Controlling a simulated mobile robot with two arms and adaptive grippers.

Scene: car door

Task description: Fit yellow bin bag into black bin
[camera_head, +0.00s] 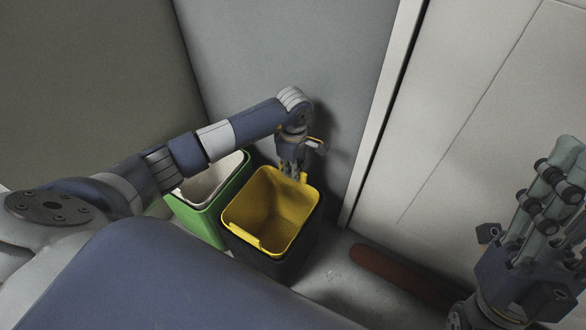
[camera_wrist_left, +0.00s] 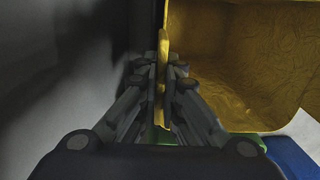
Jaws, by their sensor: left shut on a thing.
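The yellow bin bag (camera_head: 275,205) sits in the mouth of the black bin (camera_head: 290,262) and lines its inside. Its rim shows around the opening, with a small raised tab at the near left edge. My left gripper (camera_head: 296,172) reaches down at the far side of the bin and is shut on the bag's far rim. In the left wrist view, the fingers (camera_wrist_left: 164,75) pinch a thin upright edge of the yellow bag (camera_wrist_left: 245,65). My right gripper (camera_head: 552,190) is at the far right, away from the bins, with its fingers pointing up; its opening is unclear.
A green bin (camera_head: 200,219) with a white liner (camera_head: 210,182) stands against the left side of the black bin. A grey wall (camera_head: 300,50) is close behind. A dark red bar (camera_head: 400,274) lies on the floor to the right, before a pale panel (camera_head: 465,130).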

